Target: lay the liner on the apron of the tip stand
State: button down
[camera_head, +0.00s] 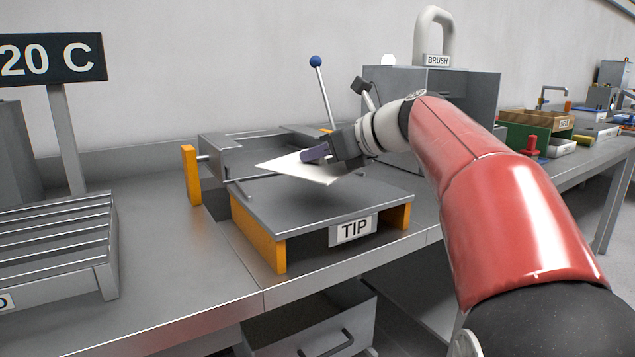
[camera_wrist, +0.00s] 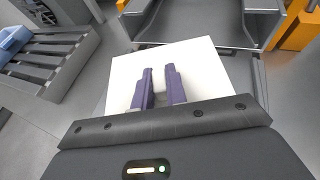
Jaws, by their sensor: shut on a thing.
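The liner (camera_head: 297,168) is a thin white sheet, held tilted above the tip stand in the head view. It also shows as a white rectangle in the wrist view (camera_wrist: 190,62). My gripper (camera_head: 318,154) is shut on the liner's edge, with its purple fingers over the sheet; it shows in the wrist view too (camera_wrist: 160,78). The tip stand has a flat grey top plate, the apron (camera_head: 340,203), on orange legs, with a TIP label (camera_head: 353,229) at the front. The liner hangs over the apron's rear part. A gap seems to show below it, but its height is hard to tell.
A grey slatted rack (camera_head: 60,245) stands at the left, under a "20 C" sign (camera_head: 50,58). A lever with a blue knob (camera_head: 315,61) rises behind the stand. A grey BRUSH housing (camera_head: 480,95) stands behind my arm. Bare bench (camera_head: 165,255) lies left of the stand.

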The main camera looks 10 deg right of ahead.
aim_at(318, 190)
jog(key=shift+f+b, duration=0.5)
jog(key=shift+f, duration=1.75)
jog(key=shift+f, duration=0.1)
jog(key=c, duration=1.4)
grip_release()
jog(key=v, duration=1.2)
jog(key=shift+p, duration=0.3)
